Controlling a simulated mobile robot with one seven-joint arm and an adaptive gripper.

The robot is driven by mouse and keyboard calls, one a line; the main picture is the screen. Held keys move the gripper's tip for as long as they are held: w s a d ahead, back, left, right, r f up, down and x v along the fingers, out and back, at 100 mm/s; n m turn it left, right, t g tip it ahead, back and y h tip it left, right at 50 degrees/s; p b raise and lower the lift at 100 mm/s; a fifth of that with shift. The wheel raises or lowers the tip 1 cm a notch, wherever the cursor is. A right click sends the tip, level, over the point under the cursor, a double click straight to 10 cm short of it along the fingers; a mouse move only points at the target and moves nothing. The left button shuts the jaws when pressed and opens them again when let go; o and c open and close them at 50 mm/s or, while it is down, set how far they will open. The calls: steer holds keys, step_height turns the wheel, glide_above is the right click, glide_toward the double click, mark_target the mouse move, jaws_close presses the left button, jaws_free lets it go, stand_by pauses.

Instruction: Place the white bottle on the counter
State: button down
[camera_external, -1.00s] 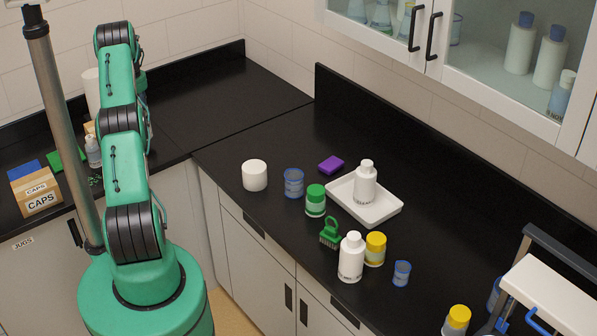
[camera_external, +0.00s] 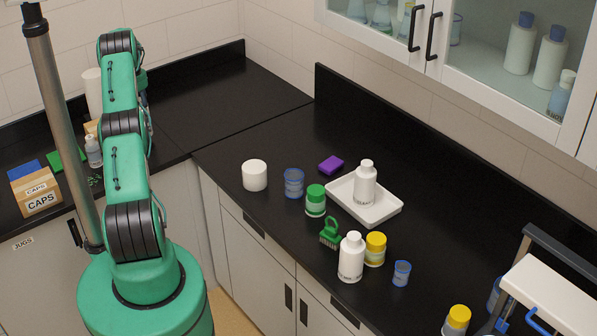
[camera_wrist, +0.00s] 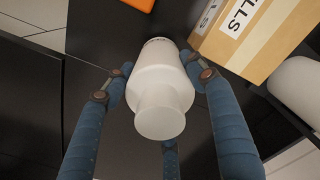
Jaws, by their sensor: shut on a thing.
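A white bottle (camera_wrist: 158,85) with a pale round cap fills the middle of the wrist view. My gripper (camera_wrist: 155,82) is shut on it, with blue fingers on both sides and a third below the cap. My gripper and this bottle are hidden behind my arm in the external view. Two other white bottles show there: one (camera_external: 351,258) stands on the black counter (camera_external: 240,220) near the front edge, and one (camera_external: 365,185) stands in a white tray (camera_external: 378,216).
A cardboard box (camera_wrist: 250,38) and a white cylinder (camera_wrist: 297,85) lie close right of the held bottle. On the main counter stand a white jar (camera_external: 254,175), a green-capped jar (camera_external: 315,201), a brush (camera_external: 330,234) and yellow-capped jars (camera_external: 375,250).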

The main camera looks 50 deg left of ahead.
steer(key=shift+f, duration=1.35)
steer(key=shift+f, duration=0.15)
steer(key=c, duration=0.6)
jaws_free()
steer(key=shift+c, duration=0.2)
step_height(320, 180, up, 12)
steer(key=shift+r+b, duration=0.1)
steer(key=shift+b, duration=0.2)
